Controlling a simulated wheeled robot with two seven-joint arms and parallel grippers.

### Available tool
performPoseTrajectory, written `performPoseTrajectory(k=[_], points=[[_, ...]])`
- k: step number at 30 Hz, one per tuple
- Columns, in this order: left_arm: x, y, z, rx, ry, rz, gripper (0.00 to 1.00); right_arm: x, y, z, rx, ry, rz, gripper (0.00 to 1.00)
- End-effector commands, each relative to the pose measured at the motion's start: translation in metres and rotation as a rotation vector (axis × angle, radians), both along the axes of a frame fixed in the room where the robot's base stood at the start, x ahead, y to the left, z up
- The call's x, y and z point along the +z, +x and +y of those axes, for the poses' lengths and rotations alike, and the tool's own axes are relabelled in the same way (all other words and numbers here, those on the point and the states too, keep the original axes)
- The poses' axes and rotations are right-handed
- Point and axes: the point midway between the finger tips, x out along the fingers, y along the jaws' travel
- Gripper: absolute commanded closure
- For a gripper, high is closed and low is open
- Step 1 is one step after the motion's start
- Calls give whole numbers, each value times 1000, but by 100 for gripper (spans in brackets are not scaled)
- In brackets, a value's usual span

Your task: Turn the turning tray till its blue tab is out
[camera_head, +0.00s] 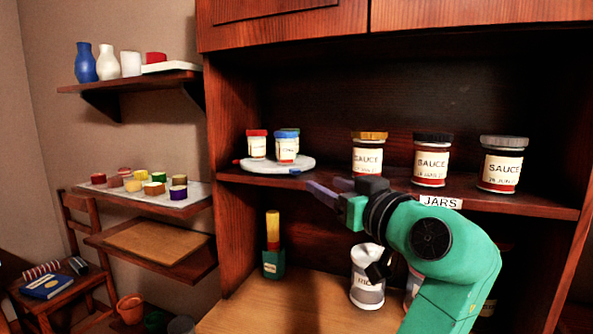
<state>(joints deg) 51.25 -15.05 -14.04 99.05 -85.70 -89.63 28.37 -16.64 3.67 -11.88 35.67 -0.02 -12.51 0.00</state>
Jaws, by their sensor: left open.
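The turning tray (262,168) is a pale round disc on the left part of the cabinet shelf. A small blue tab (295,172) shows at its front edge, right of centre. A small red tab (236,161) shows at its left edge. Small jars stand on it, one with a red lid (256,146) and one with a blue lid (285,148); another with a green lid is partly hidden behind. My left gripper (326,193) is open and empty at the shelf's front edge, right of the tray and apart from it, pointing left. My right gripper is not in view.
Sauce jars (431,160) stand on the same shelf to the right, behind my left arm, above a JARS label (440,202). A rice jar (367,284) and a green container (273,258) stand on the counter below. The cabinet's left side panel (228,150) is close to the tray.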

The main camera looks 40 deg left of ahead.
Motion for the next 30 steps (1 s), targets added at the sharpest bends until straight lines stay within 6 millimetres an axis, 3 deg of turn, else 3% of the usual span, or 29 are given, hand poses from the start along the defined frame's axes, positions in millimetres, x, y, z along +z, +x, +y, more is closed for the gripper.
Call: performPoseTrajectory(k=[3,5,12,23,27,30], points=[[3,13,31,6,1,3,43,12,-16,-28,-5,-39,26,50],[3,20,46,5,2,5,43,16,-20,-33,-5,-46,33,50],[2,43,94,2,1,5,43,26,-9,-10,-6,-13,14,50],[0,48,105,-1,-1,4,43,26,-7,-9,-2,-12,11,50],[0,48,105,-1,-1,4,96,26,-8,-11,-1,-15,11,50],[0,48,104,-1,-1,4,100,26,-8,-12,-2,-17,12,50]])
